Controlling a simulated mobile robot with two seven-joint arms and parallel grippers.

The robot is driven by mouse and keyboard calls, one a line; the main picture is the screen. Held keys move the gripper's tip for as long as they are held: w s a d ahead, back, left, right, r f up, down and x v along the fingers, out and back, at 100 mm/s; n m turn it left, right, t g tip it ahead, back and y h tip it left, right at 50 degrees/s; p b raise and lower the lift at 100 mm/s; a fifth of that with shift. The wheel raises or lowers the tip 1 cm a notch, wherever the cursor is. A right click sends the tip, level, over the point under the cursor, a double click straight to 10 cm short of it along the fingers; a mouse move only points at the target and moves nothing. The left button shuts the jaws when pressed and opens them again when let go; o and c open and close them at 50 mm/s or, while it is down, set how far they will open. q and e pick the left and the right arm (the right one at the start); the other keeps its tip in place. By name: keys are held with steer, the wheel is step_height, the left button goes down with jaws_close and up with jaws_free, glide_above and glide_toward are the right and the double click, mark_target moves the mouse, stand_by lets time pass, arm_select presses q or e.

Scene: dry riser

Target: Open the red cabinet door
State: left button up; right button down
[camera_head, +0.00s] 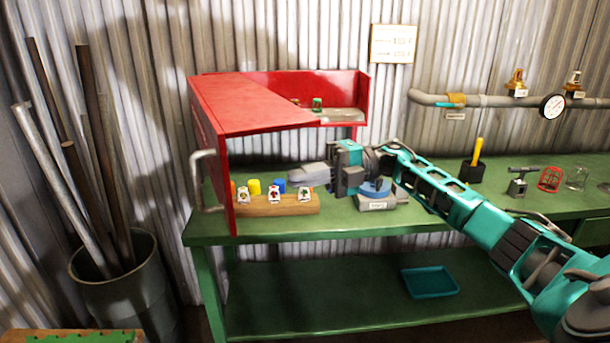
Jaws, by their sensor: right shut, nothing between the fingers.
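The red cabinet (345,88) stands on the green bench against the corrugated wall. Its red door (213,150) is at the left, seen nearly edge-on, with a pale bar handle (197,180) on its outer left side. The cabinet's inside is exposed to the right of the door, and small items show on a shelf there. My right gripper (305,174) is shut and empty. It points left in front of the cabinet, to the right of the door and apart from the handle. My left gripper is out of view.
A wooden block (275,206) with labelled tags and coloured caps sits below my right gripper. The green bench (430,205) also holds a yellow-handled tool (477,152) and a red cage (550,179). A bin of metal pipes (120,290) stands at the left. A teal tray (430,282) lies on the lower shelf.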

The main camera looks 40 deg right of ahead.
arm_select(q)
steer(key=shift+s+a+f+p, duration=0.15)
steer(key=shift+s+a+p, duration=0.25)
steer(key=shift+p, duration=0.2)
arm_select(e)
steer(key=x, duration=1)
steer(key=shift+a, duration=0.15)
